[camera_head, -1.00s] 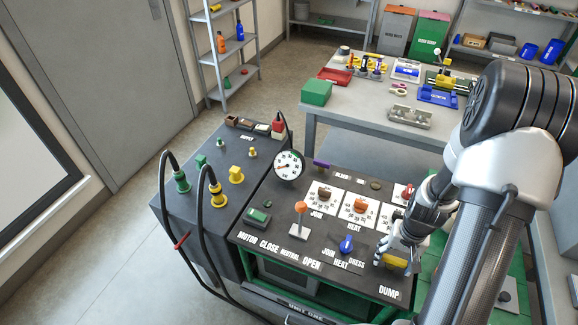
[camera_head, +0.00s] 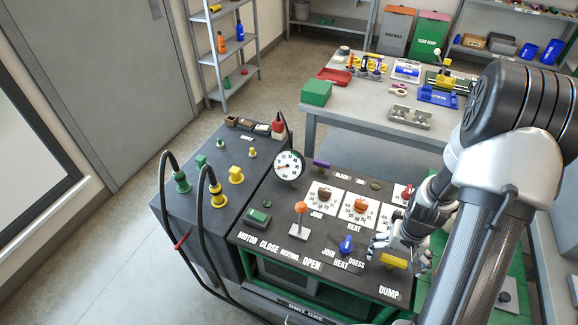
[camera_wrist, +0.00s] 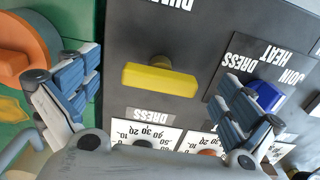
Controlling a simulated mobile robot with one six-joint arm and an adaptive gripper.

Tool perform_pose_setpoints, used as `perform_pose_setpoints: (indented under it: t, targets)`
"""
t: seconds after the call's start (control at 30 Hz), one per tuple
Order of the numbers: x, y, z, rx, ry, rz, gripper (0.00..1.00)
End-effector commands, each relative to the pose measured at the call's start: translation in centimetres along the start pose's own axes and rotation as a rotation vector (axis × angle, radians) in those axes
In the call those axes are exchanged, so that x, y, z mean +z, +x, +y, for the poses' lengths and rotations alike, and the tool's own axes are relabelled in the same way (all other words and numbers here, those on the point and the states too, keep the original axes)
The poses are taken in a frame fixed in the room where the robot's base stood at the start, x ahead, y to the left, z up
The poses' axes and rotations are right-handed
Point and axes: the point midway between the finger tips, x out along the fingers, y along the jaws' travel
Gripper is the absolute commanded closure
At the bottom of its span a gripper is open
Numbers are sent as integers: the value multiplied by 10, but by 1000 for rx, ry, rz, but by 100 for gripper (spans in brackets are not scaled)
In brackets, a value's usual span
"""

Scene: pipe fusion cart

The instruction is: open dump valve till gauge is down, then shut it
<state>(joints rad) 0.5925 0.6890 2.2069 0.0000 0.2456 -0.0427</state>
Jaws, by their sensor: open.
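The yellow dump valve handle (camera_head: 394,260) is on the dark cart top by the DUMP label. In the wrist view the yellow bar (camera_wrist: 160,78) lies crosswise between my fingers, with clear space on both sides. My gripper (camera_head: 402,249) is open, just above and behind the handle; its spread fingers (camera_wrist: 154,84) do not touch the bar. The round white gauge (camera_head: 289,166) stands at the back of the cart. Its needle points to the left, slightly down; the exact reading is too small to tell.
A blue selector knob (camera_head: 346,244) is close to the handle's left. An orange-topped lever (camera_head: 300,208) and orange dial knobs (camera_head: 361,206) stand on the same panel. Black hoses (camera_head: 203,215) hang at the left. A workbench (camera_head: 340,108) stands behind.

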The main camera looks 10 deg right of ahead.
Motion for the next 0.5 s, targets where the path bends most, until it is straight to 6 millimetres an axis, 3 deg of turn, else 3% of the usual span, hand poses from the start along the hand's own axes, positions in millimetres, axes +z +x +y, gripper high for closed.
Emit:
perform_pose_setpoints:
  t: [0.17,0.5]
  targets:
    - [0,-6,0,0,0,1,0]
    - [0,-47,0,0,0,0,0]
